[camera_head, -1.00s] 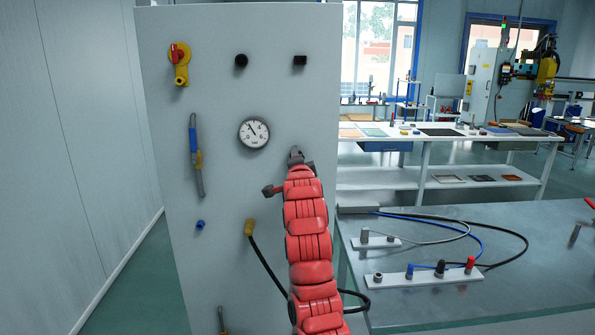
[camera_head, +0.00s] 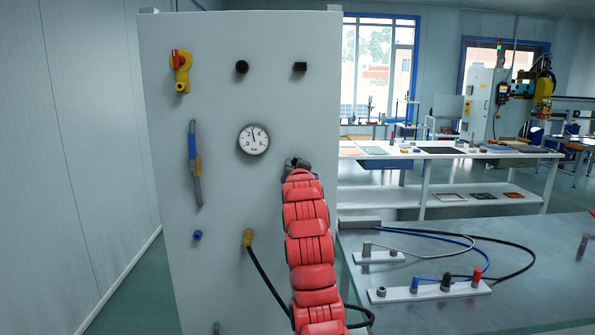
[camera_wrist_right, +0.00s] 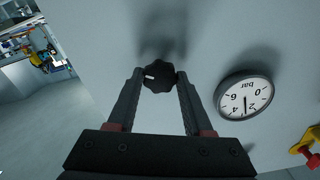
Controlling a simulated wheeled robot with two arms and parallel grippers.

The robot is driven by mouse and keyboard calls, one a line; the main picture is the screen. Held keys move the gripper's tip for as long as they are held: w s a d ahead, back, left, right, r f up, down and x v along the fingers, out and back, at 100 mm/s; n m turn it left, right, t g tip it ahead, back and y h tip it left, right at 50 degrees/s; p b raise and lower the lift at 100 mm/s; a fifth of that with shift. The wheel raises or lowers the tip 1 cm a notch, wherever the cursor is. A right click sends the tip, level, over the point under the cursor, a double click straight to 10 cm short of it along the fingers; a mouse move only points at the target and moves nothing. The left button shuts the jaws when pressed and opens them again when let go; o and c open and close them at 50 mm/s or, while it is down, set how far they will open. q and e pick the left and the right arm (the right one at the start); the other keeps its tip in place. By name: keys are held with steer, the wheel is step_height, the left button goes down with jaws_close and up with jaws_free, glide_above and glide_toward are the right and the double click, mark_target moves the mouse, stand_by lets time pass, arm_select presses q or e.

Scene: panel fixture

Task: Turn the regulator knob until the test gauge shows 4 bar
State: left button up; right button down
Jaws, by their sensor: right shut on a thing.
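The regulator knob (camera_wrist_right: 158,77) is dark and lobed, with a white mark pointing left in the right wrist view. My right gripper (camera_wrist_right: 157,82) is shut on it, one finger on each side. In the head view my right gripper (camera_head: 297,164) is at the panel, below and right of the gauge, and the knob cannot be made out clearly. The round white test gauge (camera_head: 253,140) has its needle nearly straight up, slightly left, between 2 and 4. It shows upside down in the right wrist view (camera_wrist_right: 244,97). My left gripper is not in view.
A bench (camera_head: 540,260) with cables and connector blocks stands at the right.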

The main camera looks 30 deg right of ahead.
steer(key=shift+a+f+n+p, duration=0.1)
steer(key=shift+n+p, duration=4.4)
steer(key=shift+n, duration=4.2)
steer(key=shift+c, duration=1.5)
jaws_free()
